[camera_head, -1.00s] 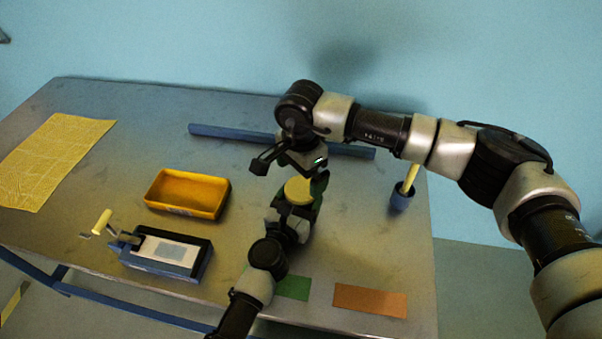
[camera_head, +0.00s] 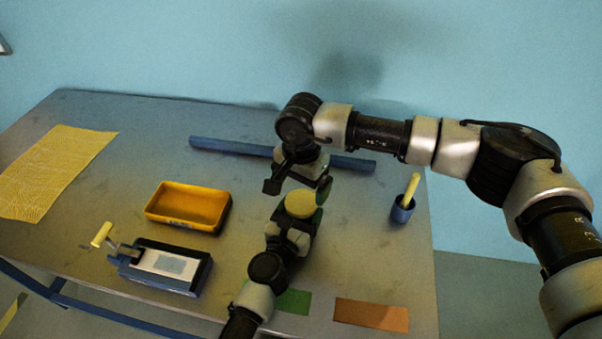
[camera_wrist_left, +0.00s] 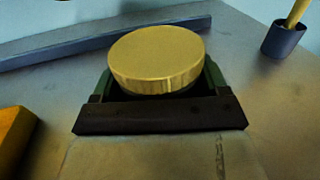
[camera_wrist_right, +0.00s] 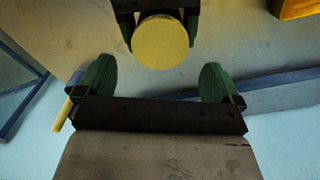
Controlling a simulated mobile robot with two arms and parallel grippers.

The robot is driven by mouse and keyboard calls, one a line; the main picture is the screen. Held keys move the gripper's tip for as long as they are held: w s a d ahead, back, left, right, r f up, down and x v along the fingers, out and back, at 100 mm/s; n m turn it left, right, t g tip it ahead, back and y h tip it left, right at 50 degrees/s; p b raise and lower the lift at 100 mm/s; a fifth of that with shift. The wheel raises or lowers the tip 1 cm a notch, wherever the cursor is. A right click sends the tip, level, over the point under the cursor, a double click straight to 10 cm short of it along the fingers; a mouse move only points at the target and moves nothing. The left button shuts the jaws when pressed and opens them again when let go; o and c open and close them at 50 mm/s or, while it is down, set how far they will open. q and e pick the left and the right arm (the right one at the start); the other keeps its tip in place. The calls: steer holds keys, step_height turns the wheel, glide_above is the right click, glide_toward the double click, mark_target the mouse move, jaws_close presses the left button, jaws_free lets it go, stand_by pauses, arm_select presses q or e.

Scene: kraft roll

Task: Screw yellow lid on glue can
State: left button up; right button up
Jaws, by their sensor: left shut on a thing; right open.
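The round yellow lid (camera_head: 300,203) sits level at my left gripper; it fills the middle of the left wrist view (camera_wrist_left: 156,58) and shows from above in the right wrist view (camera_wrist_right: 160,42). My left gripper (camera_head: 298,218) is shut with its green fingers around the body beneath the lid. That body, the glue can, is almost wholly hidden by the lid and the fingers; how tightly the lid is seated cannot be told. My right gripper (camera_head: 298,187) is open and empty; its green fingers (camera_wrist_right: 158,82) are spread wide, apart from the lid.
A yellow tray (camera_head: 188,224) and a blue device with a cream-handled crank (camera_head: 166,278) stand left. A blue bar (camera_head: 232,146) lies behind. A blue cup (camera_head: 401,212) holding a yellow stick stands right. Green (camera_head: 293,302) and orange (camera_head: 371,315) sheets lie in front; patterned yellow paper (camera_head: 50,170) lies far left.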

mark_target(301, 201)
step_height(301, 201, down, 5)
steer(key=shift+r, duration=0.1)
stand_by(0.3)
steer(key=c, duration=0.9)
steer(key=shift+m, duration=0.8)
steer(key=shift+c, duration=0.2)
steer(key=o, duration=1)
step_height(301, 201, up, 12)
steer(key=shift+f, duration=0.1)
